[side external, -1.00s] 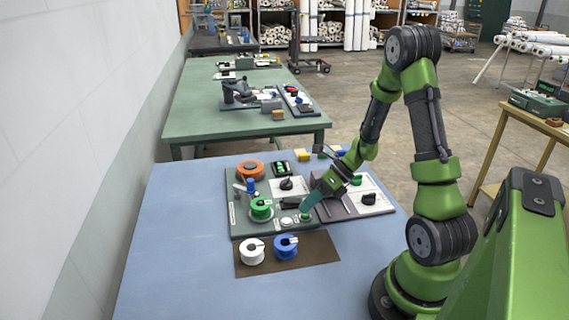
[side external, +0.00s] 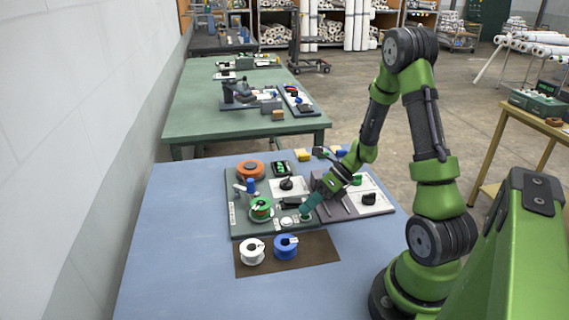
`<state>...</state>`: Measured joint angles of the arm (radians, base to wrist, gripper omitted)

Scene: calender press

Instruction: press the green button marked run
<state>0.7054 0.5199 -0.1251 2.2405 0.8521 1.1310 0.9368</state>
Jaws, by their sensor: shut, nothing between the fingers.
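A grey-green control panel (side external: 236,222) lies on the blue table. A small green button (side external: 305,218) shows at its front right, mostly hidden by my fingertips; its marking is too small to read. My gripper (side external: 305,211) is shut and empty, tilted down from the upper right. Its tips are at the green button and appear to touch it, though I cannot tell whether it is pushed in. A round white button (side external: 287,221) sits just left of the tips.
A green spool (side external: 260,209), an orange ring (side external: 250,170) and a black knob (side external: 286,184) are on the panel. White (side external: 252,252) and blue (side external: 286,247) spools stand on a brown mat (side external: 310,262) in front. A grey plate with a black knob (side external: 369,199) lies right. The table's left side is clear.

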